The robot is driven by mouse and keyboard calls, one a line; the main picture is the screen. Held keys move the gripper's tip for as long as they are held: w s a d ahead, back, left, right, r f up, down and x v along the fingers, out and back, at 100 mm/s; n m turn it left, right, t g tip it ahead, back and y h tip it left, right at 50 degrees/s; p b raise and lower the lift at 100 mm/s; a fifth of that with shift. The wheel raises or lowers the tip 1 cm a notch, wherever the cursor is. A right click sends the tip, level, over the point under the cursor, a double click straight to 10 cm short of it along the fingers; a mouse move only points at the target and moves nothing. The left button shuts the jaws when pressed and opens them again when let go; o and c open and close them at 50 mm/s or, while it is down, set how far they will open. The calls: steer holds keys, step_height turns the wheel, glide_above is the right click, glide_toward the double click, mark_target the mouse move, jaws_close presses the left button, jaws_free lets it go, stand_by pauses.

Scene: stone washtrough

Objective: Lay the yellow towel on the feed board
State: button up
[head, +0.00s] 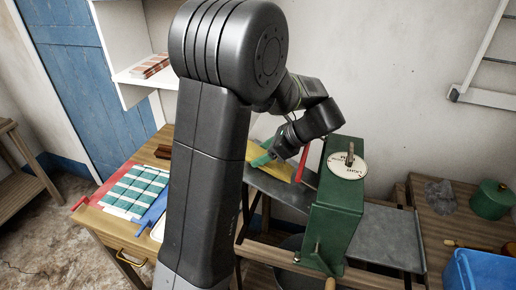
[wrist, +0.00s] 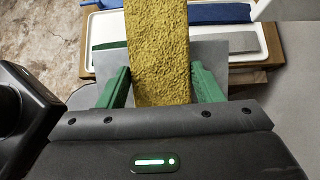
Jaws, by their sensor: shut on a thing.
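The yellow towel (head: 284,169) is a rough-textured strip held between the green fingers of my gripper (head: 264,160). In the wrist view the towel (wrist: 158,45) runs away from my gripper (wrist: 160,82), past the fingertips and off the top edge. A flat grey board (head: 285,192) lies under and beside the towel, left of the green wringer (head: 338,205); it looks like the feed board. A grey surface also shows beneath the towel in the wrist view (wrist: 214,52). I cannot tell whether the towel touches the board. My arm hides part of this area.
A red bar (head: 302,164) stands close beside my gripper at the wringer. Another grey board (head: 388,238) extends right of the wringer. A white tray (wrist: 100,30) with blue and grey items lies beyond the towel.

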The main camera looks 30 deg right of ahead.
steer(key=shift+s+d+f, duration=0.1)
steer(key=o, duration=1.3)
steer(key=b+v, duration=0.1)
steer(key=v, duration=1.3)
steer(key=shift+f, duration=0.1)
